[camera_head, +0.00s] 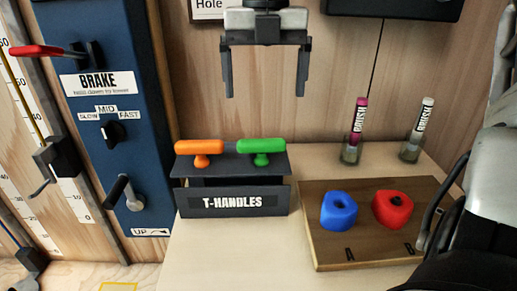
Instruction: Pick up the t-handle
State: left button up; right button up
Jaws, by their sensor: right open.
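Two T-handles, one orange (204,150) and one green (261,149), sit side by side in the slotted top of a dark holder (189,201) labelled T-HANDLES. Their bars lie level, with short stems going down into the holder; the lower stems are hidden. My right gripper (265,92) is at the top middle, fingers pointing down. It is open and empty, and in the picture it is above the green T-handle and apart from it. My left gripper is not in view.
On the table (235,255), right of the holder, a wooden board (375,251) carries a blue hold (339,210) and a red hold (392,209). Two brushes stand in glasses (350,153) behind. A blue brake panel (130,75) rises at left.

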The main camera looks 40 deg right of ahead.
send_over(261, 140)
jog(key=f, duration=0.5)
jog(key=shift+d, duration=0.3)
jog(key=shift+a+f, duration=0.15)
jog(key=shift+f, duration=1.2)
jog(key=shift+a+f, duration=0.1)
jog(key=shift+f, duration=1.2)
jog(key=c, duration=0.9)
jog(key=shift+r, duration=0.1)
notch_tip(261, 140, up, 18)
jog(key=p, duration=0.1)
